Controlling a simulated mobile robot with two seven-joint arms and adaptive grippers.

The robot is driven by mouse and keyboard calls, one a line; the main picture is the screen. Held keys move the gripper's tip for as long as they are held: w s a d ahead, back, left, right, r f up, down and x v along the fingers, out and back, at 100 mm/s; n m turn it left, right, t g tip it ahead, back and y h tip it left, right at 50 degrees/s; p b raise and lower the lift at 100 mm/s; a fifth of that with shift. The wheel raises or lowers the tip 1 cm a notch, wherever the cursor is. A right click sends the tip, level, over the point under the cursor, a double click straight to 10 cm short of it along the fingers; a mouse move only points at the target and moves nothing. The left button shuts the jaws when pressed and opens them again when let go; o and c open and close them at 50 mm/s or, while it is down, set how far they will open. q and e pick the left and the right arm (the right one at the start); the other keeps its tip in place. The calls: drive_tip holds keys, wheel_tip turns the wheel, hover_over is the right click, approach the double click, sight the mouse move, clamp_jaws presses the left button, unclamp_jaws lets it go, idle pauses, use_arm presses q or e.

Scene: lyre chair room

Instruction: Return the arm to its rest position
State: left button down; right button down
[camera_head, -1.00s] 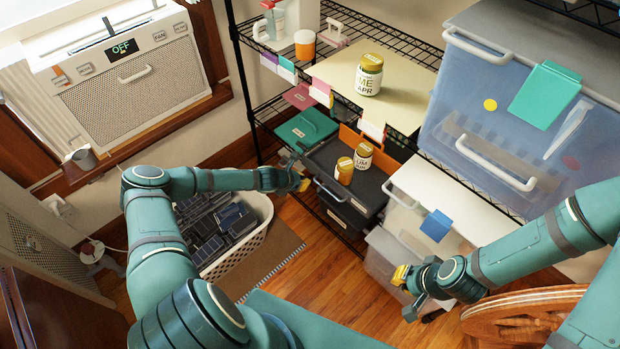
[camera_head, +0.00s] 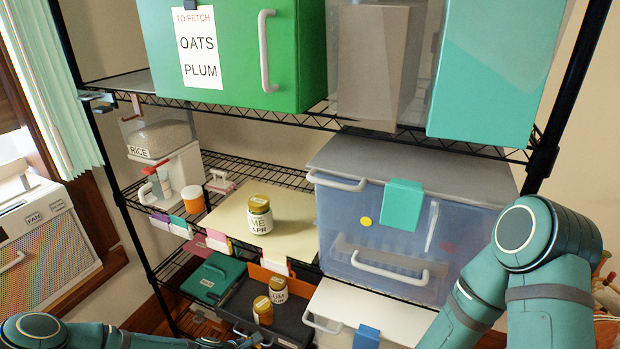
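My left arm (camera_head: 110,337) runs along the bottom edge at the left, with only its upper side showing. The end of my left gripper (camera_head: 248,341) just shows at the bottom edge, below the small jar on the dark drawer box. Its fingers are too cut off to tell whether they are open or shut. My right arm (camera_head: 543,300) is bent at the lower right, with its elbow high in front of the blue-tinted bin. Its forearm leaves the picture at the bottom, and my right gripper is out of view.
A wire shelf rack holds a green box (camera_head: 225,60) labelled OATS PLUM, a blue-tinted bin (camera_head: 385,235) and a labelled jar (camera_head: 260,228). Two smaller jars (camera_head: 277,290) (camera_head: 263,311) stand on a dark drawer box (camera_head: 240,300). A white-topped bin (camera_head: 375,305) is beside it.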

use_arm(q)
drive_tip(key=s+d+r+m+g, duration=0.2)
drive_tip(key=s+r+m, duration=0.2)
drive_tip(key=s+m, duration=0.5)
drive_tip(key=s+d+r+m+g+y, duration=0.1)
drive_tip(key=s+d+r+m+g, duration=0.1)
drive_tip(key=s+m, duration=0.7)
wheel_tip(320, 180, up, 3)
drive_tip(key=shift+d+f+m, duration=0.1)
drive_tip(key=shift+d+m, duration=0.5)
drive_tip(key=shift+d, duration=0.25)
drive_tip(key=shift+s, duration=0.1)
